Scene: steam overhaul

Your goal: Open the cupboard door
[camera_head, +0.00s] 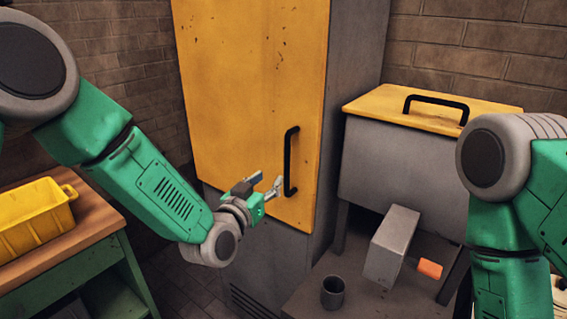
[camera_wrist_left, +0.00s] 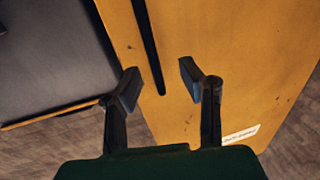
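The yellow cupboard door (camera_head: 245,90) fills the upper middle of the head view and looks shut against its grey cabinet (camera_head: 345,60). A black vertical handle (camera_head: 290,160) sits near the door's right edge. My left gripper (camera_head: 266,184) is just left of the handle's lower part. In the left wrist view the gripper's two fingers (camera_wrist_left: 162,85) are spread apart, with the lower end of the handle (camera_wrist_left: 148,45) showing between and beyond them. I cannot tell whether a finger touches it. My right arm shows at the right, but its gripper is out of view.
A grey chest (camera_head: 390,165) with a yellow lid and black handle stands right of the cupboard. A dark cup (camera_head: 333,292), a grey box (camera_head: 391,246) and an orange block (camera_head: 430,269) are low in front. A yellow bin (camera_head: 35,218) sits on a wooden bench (camera_head: 95,222) at left.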

